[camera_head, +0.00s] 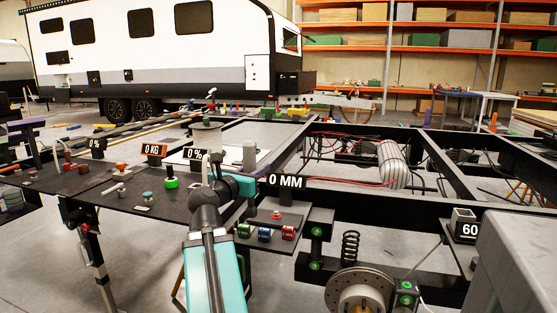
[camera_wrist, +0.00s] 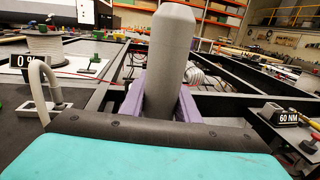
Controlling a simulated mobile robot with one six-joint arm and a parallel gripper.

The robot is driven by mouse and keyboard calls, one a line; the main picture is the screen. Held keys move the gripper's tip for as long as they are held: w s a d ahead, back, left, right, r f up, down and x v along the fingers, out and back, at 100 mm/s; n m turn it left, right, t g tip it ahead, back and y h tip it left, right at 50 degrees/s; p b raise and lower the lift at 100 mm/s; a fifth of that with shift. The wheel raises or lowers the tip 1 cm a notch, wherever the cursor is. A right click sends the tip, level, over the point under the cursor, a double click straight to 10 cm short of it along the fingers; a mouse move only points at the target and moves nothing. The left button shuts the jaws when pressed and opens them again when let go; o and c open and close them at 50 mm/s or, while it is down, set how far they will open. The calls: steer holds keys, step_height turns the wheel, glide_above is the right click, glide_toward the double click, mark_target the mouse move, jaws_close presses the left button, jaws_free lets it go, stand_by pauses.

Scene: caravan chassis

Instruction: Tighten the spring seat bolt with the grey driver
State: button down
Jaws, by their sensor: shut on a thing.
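The grey driver (camera_wrist: 170,55) is a thick grey cylinder with a tapered top. It stands nearly upright between the purple fingers of my gripper (camera_wrist: 160,103) in the wrist view. My gripper is shut on it, and the dark wrist edge hides its lower end. In the head view, my teal arm (camera_head: 210,265) reaches over the dark bench, and my gripper is mostly hidden. A black coil spring (camera_head: 350,247) stands right of the arm, above a brake disc. Green-ringed bolts (camera_head: 315,265) sit beside it; I cannot tell which is the spring seat bolt.
A small shelf holds green, blue and red parts (camera_head: 264,234) near my arm. A 0 MM sign (camera_head: 287,182) stands behind it. A 60 NM display (camera_head: 465,226) is at the right. Black chassis rails (camera_head: 420,212) cross the right side.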

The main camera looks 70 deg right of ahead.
steer(key=shift+w, duration=0.35)
steer(key=shift+d+r, duration=0.1)
steer(key=shift+d, duration=0.05)
steer(key=s+d+f+m+g+p, duration=0.1)
steer(key=d+g+p, duration=0.1)
steer(key=d+p, duration=0.4)
steer(key=d+f+m+g+p, duration=0.1)
steer(key=d+p, duration=0.5)
steer(key=d, duration=0.8)
steer(key=shift+s+f+m+g+y+p, duration=0.3)
steer(key=shift+s+f+m+g+y, duration=0.1)
steer(key=shift+f+g, duration=0.3)
steer(key=shift+a+r+p, duration=0.1)
steer(key=shift+p, duration=0.2)
